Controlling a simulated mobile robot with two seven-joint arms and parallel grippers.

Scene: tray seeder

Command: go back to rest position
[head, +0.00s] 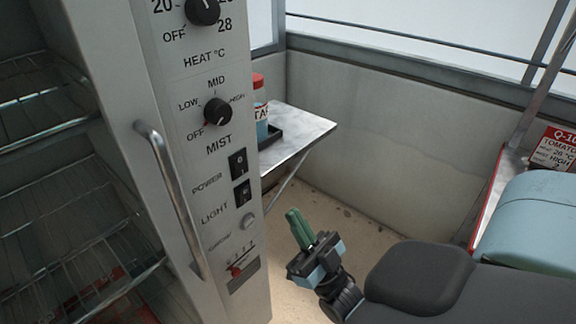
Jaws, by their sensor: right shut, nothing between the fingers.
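My right gripper (298,228) is in the lower middle of the head view, its green fingers together and pointing up and to the left. Nothing shows between the fingers. It hangs over the floor, to the right of the cabinet's control panel (217,175) and apart from it. My right arm comes in from the lower right. My left gripper is not in this view.
The panel carries a heat knob (202,10), a mist knob (217,112) and a vertical metal handle (172,200). Wire shelves (75,215) show at the left. A metal table (300,128) holds a bottle (260,108) in a dark tray. A red-and-white sign (555,148) is at the right.

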